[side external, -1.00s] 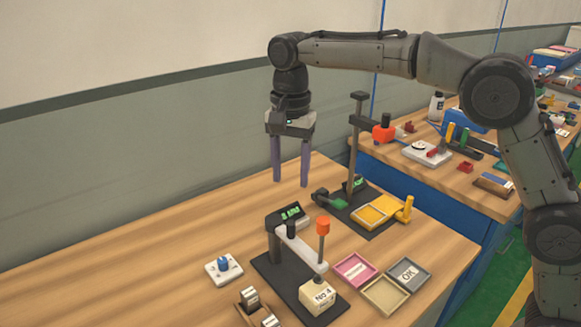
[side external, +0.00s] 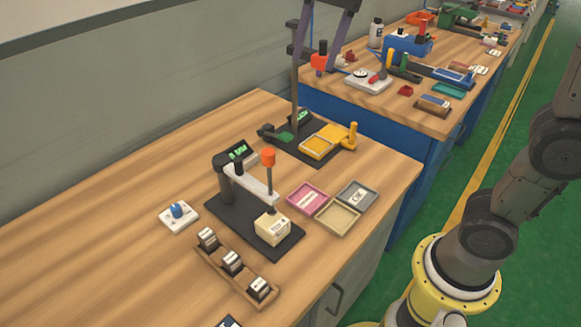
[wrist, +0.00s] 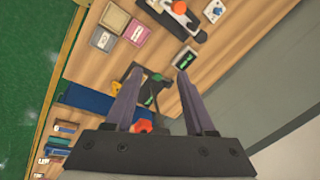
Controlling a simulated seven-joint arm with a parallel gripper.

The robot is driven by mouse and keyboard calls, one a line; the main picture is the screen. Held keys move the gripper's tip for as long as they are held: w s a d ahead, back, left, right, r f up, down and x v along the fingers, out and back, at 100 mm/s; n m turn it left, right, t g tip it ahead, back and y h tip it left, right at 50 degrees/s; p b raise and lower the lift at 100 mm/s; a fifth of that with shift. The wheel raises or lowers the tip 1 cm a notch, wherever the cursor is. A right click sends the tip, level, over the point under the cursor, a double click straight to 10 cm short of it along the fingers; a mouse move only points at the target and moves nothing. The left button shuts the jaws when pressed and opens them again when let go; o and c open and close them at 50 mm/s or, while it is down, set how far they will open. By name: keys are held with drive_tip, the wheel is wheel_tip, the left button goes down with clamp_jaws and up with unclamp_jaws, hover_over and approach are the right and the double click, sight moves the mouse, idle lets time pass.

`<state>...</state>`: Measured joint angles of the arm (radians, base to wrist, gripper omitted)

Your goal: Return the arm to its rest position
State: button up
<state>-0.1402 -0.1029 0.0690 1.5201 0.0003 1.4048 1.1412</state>
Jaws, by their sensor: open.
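My gripper (side external: 320,56) shows only by its two purple fingers at the top edge of the side view, above the back of the near workbench (side external: 120,200). The fingers are spread apart with nothing between them. In the wrist view my gripper (wrist: 159,74) is also open and empty, with bench items visible beyond the fingertips. Most of my upper arm is out of the side view. My lower arm and yellow base stand at the right, beside the bench.
A black press-like device (side external: 255,225) holds a cream box (side external: 272,229). Nearby are a pink tray (side external: 307,198), beige tray (side external: 338,216), grey tray (side external: 356,195) and blue-knobbed block (side external: 178,213). A tall post (side external: 295,90) stands near my fingers. The green floor (side external: 420,190) is clear.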

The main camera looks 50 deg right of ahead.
drive_tip(key=s+d+f+n+t, duration=0.1)
drive_tip(key=s+d+f+n, duration=0.1)
drive_tip(key=s+f+n, duration=0.3)
drive_tip(key=s+d+f+n+t, duration=0.1)
drive_tip(key=s+f+n, duration=0.5)
drive_tip(key=s, duration=0.6)
wheel_tip(320, 180, down, 3)
drive_tip(key=shift+s+d+r+t, duration=0.15)
drive_tip(key=shift+s+d+t, duration=0.25)
drive_tip(key=shift+d, duration=0.5)
